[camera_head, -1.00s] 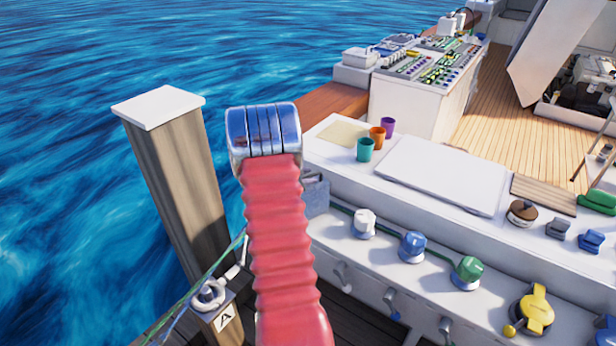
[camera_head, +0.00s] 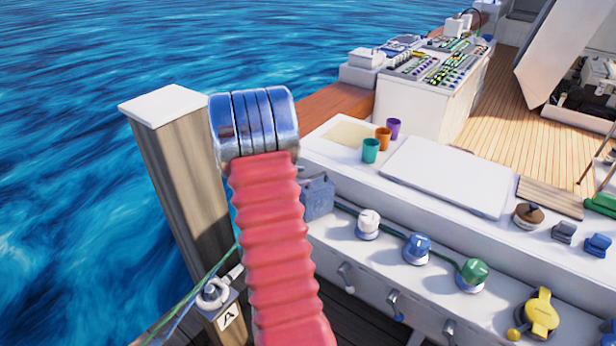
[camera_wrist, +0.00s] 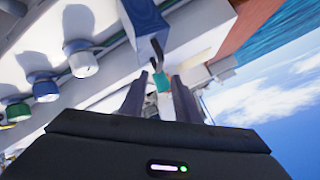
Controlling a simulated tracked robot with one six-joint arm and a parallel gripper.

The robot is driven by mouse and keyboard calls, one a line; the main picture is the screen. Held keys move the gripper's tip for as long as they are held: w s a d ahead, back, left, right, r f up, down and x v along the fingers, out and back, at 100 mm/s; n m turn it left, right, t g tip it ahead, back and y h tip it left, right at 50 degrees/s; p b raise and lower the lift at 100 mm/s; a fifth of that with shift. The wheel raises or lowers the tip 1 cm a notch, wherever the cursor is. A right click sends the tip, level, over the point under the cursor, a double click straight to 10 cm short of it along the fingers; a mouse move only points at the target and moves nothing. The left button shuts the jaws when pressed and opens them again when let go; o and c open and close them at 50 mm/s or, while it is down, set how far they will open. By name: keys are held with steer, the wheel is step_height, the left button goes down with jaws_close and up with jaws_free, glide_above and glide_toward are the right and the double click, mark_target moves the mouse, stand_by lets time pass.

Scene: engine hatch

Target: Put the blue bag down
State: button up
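The blue bag (camera_head: 318,198) is a small blue-grey box shape at the left end of the lower white ledge, partly behind my red arm. It looks upright; its contact with the ledge is hard to make out. In the wrist view, which is turned over, the bag (camera_wrist: 146,18) is at the top with its dark handle (camera_wrist: 157,52) toward my fingers. My gripper (camera_wrist: 158,80) has its two fingers apart, with the handle close to the gap. The fingers do not appear to press on it. The arm hides the gripper in the head view.
White, blue and green knobs (camera_head: 417,249) line the lower ledge (camera_head: 390,262) to the right. Teal, orange and purple cups (camera_head: 383,139) stand on the upper counter. A wooden post (camera_head: 180,180) is at left, with water beyond.

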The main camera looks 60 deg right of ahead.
steer(key=shift+v, duration=2.2)
steer(key=w+a+r+n+t+y, duration=0.1)
steer(key=w+a+r+n+t, duration=0.35)
steer(key=w+a+r, duration=0.35)
steer(key=w+a+r+n+t+y, duration=0.2)
steer(key=w+a+r+n+t, duration=0.3)
steer(key=w+a, duration=0.5)
steer(key=w+a+r+n+t+y, duration=0.1)
steer(key=a+r+n, duration=0.1)
steer(key=a, duration=0.4)
steer(key=w+a+r+n+t+y, duration=0.1)
steer(key=a+r+n+t+y, duration=0.15)
steer(key=a, duration=0.45)
steer(key=s+a+r+n+g+y, duration=0.1)
steer(key=s+a+n+y, duration=0.25)
steer(key=a, duration=0.65)
steer(key=s+a+r+n+g+y, duration=0.15)
steer(key=s+a+n, duration=0.3)
steer(key=a, duration=0.55)
steer(key=s+a+f+n+g, duration=0.1)
steer(key=s+a+f+n, duration=0.1)
steer(key=s, duration=0.7)
steer(key=s+a+f+n+g, duration=0.2)
steer(key=s+a+n, duration=0.1)
steer(key=s, duration=0.6)
steer(key=shift+s+a+f, duration=0.25)
steer(key=shift+s+a, duration=0.05)
steer(key=shift+s, duration=0.05)
